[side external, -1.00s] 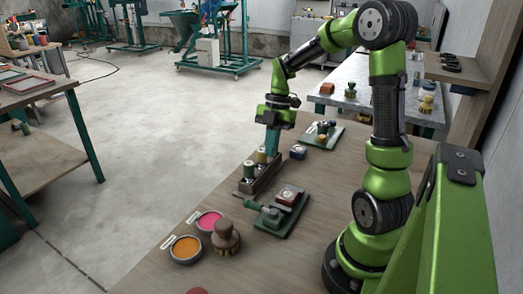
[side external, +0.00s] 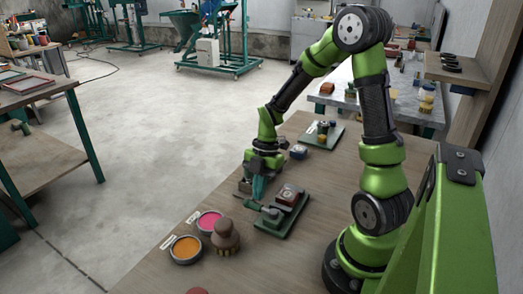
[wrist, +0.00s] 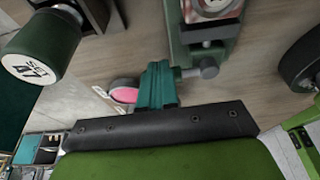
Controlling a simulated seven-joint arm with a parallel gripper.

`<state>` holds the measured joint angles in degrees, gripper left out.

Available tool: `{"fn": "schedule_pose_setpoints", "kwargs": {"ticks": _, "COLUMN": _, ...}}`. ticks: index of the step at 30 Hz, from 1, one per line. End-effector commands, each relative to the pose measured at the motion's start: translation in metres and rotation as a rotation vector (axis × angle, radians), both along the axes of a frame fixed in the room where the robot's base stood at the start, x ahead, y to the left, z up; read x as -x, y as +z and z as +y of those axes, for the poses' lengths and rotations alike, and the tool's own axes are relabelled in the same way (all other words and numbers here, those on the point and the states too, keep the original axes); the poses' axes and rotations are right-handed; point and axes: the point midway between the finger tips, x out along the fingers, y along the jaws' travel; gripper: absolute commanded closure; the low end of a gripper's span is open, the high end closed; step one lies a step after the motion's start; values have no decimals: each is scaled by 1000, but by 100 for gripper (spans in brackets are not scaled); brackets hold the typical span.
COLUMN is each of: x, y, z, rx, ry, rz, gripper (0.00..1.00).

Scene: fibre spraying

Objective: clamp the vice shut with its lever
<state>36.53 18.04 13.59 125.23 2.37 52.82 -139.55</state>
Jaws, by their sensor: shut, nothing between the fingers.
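The vice (side external: 291,216) is a dark green tool lying on the bench, with a boxy part holding a dark block with a pale, reddish top (side external: 289,192). Its lever (side external: 254,205) sticks out at the left end. In the wrist view the vice body (wrist: 219,49) is at the top right, with a grey round-ended bar (wrist: 203,72) at its near end. My gripper (side external: 258,196) has teal fingers, shut and empty, pointing down just above the lever end. The fingers (wrist: 157,85) are close beside the grey bar; I cannot tell whether they touch.
A wooden rack (side external: 241,187) stands just behind my gripper, partly hidden by it. Pink (side external: 208,221) and orange (side external: 186,249) pots and a brush (side external: 226,236) stand at the front left. A green tray (side external: 322,136) lies behind.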

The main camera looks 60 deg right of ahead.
Motion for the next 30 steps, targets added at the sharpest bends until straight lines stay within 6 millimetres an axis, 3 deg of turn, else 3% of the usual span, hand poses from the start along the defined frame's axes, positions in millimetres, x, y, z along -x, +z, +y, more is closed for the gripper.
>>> {"fn": "schedule_pose_setpoints", "kwargs": {"ticks": 30, "x": -4, "y": 0, "z": 9, "rx": 0, "ry": 2, "rz": -1, "gripper": 100}}
